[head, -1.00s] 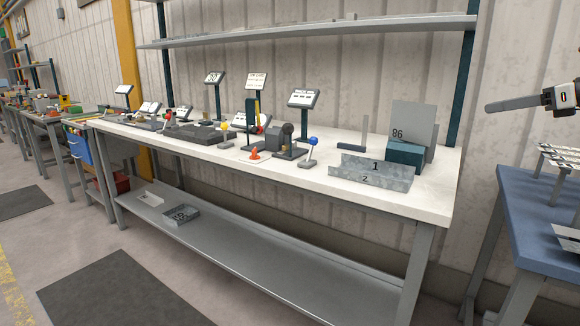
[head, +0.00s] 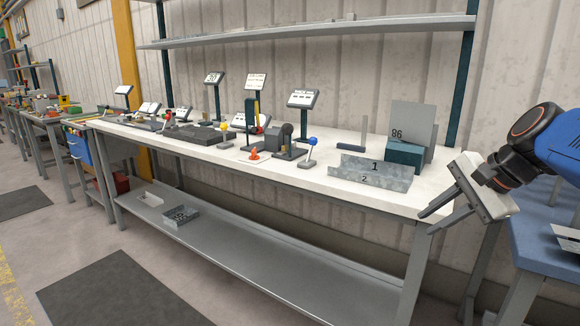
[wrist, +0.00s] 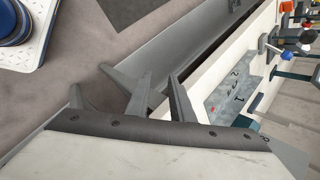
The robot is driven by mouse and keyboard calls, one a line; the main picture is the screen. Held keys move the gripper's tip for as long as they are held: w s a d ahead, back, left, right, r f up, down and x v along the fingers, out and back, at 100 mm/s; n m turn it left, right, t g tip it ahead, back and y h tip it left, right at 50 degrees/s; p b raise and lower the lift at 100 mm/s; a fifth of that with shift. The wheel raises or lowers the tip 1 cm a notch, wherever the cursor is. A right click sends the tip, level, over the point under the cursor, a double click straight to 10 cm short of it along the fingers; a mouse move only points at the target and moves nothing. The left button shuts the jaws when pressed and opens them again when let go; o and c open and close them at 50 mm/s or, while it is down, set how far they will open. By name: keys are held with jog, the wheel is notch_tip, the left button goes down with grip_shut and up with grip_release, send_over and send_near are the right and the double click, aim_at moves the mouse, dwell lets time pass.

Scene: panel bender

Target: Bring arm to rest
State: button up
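My gripper (head: 425,223) is at the right in the head view, by the right front corner of the white-topped bench (head: 400,200). Its dark fingers point left and down, stand apart and hold nothing. In the wrist view my gripper (wrist: 123,82) shows its pale body at the bottom, with the bench beyond the fingers. A bent metal part marked 1 and 2 (head: 372,180) lies on the bench's right end. It also shows in the wrist view (wrist: 232,95). Whether the fingers touch the bench edge cannot be told.
A grey plate marked 86 (head: 415,122) stands in a teal block (head: 405,155) at the bench's right end. A blue table (head: 545,240) is at the right. Trays (head: 181,215) lie on the lower shelf.

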jog(key=s+a+f+n+h, duration=0.1)
jog(key=s+f+n+h, duration=0.3)
jog(key=s+f+n, duration=1)
notch_tip(320, 180, down, 3)
jog(key=shift+s+a+r+g, duration=0.2)
jog(key=shift+s+a+g, duration=0.2)
jog(key=shift+s, duration=0.3)
jog(key=shift+o, duration=0.4)
jog(key=shift+r, duration=0.1)
